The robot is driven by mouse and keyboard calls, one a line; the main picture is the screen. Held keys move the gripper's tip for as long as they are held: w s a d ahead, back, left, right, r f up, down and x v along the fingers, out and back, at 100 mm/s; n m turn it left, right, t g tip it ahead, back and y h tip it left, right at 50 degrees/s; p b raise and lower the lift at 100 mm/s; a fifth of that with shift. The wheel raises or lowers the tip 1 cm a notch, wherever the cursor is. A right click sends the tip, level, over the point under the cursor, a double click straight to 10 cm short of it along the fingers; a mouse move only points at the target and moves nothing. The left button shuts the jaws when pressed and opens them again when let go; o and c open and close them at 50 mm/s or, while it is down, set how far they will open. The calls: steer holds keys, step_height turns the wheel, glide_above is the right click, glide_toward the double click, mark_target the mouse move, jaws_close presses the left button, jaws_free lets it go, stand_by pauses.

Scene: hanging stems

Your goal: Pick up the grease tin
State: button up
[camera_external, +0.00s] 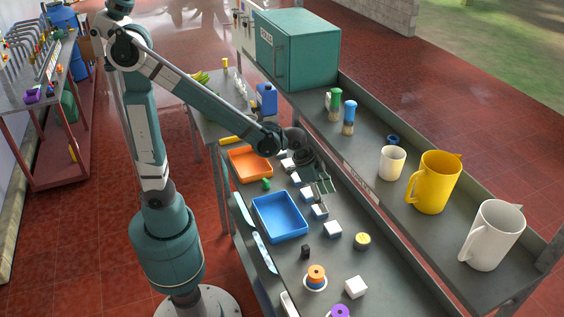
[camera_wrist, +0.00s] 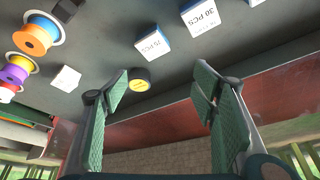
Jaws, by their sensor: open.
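The grease tin appears to be the small, round, dark tin with a yellow top (camera_external: 362,241), on the grey bench right of a white box. It also shows in the wrist view (camera_wrist: 139,80), just inside the left fingertip, beyond the fingers. Its yellow top carries print too small to read. My gripper (camera_external: 322,196) is open and empty above the bench, behind and left of the tin in the external view. In the wrist view my gripper (camera_wrist: 163,84) has its two green-padded fingers wide apart.
Small labelled boxes (camera_external: 333,230) stand in a row near my gripper. A blue tray (camera_external: 256,204) and an orange tray (camera_external: 231,158) lie to the left. Spools (camera_external: 316,277) and a white block (camera_external: 356,287) are in front. A raised shelf (camera_external: 375,214) with jugs borders the right side.

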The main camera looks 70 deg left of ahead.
steer(key=w+d+f+m+g+p, duration=0.1)
steer(key=w+d+f+p, duration=0.15)
steer(key=d, duration=0.35)
steer(key=w+d+f+m+p, duration=0.1)
steer(key=d+f+m+p, duration=0.15)
steer(key=d, duration=0.35)
steer(key=n+b, duration=0.2)
glide_above(360, 238)
steer(key=s+a, duration=0.2)
step_height(360, 238, down, 2)
steer(key=shift+f+h, duration=0.1)
steer(key=shift+h, duration=0.2)
steer(key=shift+f, duration=0.1)
steer(key=shift+x, duration=1.2)
steer(key=shift+f, duration=0.1)
steer(key=shift+x, duration=2.5)
steer(key=shift+w, duration=0.1)
